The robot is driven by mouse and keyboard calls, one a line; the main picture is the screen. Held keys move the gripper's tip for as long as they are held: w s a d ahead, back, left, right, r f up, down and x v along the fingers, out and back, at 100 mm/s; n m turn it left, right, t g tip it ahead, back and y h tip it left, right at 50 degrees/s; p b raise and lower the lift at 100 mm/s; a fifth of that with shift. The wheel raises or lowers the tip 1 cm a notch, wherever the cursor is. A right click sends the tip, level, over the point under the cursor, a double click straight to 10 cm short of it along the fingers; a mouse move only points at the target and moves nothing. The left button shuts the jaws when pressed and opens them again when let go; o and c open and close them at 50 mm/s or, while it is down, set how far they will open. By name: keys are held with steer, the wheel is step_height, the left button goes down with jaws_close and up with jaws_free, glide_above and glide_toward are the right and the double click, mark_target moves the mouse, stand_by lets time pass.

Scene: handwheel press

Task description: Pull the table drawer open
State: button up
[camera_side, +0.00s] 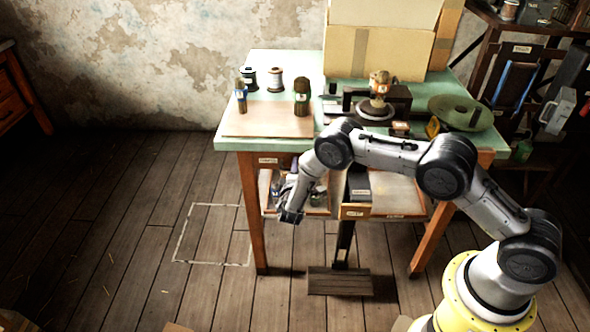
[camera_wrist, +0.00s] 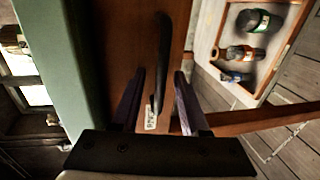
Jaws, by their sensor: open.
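The table drawer has a brown wooden front (camera_wrist: 120,30) under the green tabletop, with a dark bar handle (camera_wrist: 164,50) and a small white label. In the wrist view my gripper (camera_wrist: 160,76) is open, with one finger on each side of the handle's near end. A gap shows between the handle and each finger; I cannot tell how deep the fingers reach around it. In the side view my wrist end (camera_side: 291,213) hangs in front of the table's left part. The handle is hidden there, and the drawer looks shut.
Below the drawer, a lower shelf tray (camera_wrist: 208,40) holds several bottles. A wooden leg (camera_side: 252,215) stands at the left.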

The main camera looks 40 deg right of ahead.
jaws_close()
steer(key=shift+r, duration=0.1)
stand_by(1.3)
